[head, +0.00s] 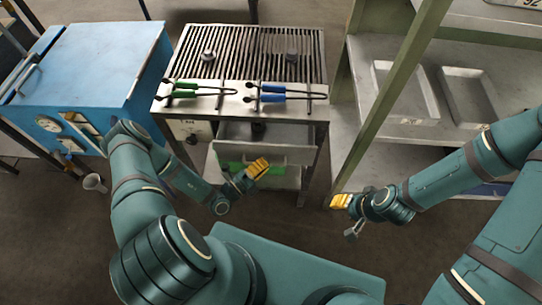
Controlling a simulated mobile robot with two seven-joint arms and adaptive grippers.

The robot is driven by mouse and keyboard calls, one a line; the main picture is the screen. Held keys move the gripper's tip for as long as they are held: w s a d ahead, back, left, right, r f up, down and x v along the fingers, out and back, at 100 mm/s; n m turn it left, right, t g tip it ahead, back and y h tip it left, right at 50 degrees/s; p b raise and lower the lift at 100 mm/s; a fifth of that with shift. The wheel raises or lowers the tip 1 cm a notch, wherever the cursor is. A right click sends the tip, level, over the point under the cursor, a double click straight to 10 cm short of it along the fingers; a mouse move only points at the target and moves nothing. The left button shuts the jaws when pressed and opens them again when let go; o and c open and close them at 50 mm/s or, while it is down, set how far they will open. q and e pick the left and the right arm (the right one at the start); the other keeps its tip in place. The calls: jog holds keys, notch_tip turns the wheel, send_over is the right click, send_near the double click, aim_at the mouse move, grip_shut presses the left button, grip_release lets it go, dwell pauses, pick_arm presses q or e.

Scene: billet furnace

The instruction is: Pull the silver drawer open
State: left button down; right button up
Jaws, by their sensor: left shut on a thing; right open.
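The silver drawer (292,153) is in the grey stand under the slatted grate, at the middle of the head view. It stands partly out, and its inside shows with a small dark object (258,130) in it. My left gripper (258,168) has yellow fingertips and is at the middle of the drawer's front. It is shut, apparently on the drawer's handle, which the fingers mostly hide. My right gripper (341,201) is open and empty, over the floor to the right of the stand.
Green-handled tongs (187,90) and blue-handled tongs (283,93) lie on the stand's front ledge. A blue cabinet (95,65) stands left, with a cup (94,182) below it. A shelf with trays (468,95) and a green post (393,90) stands right.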

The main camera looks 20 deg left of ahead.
pick_arm(q)
jog(key=s+d, duration=0.2)
jog(key=s, duration=0.6)
jog(key=s+d, duration=0.3)
jog(key=s, duration=0.5)
jog(key=shift+s+p, duration=0.3)
jog(key=shift+s, duration=0.1)
jog(key=shift+r, duration=0.1)
jog(key=c, duration=1)
grip_release()
jog(key=shift+d, duration=0.1)
jog(key=v, duration=1.2)
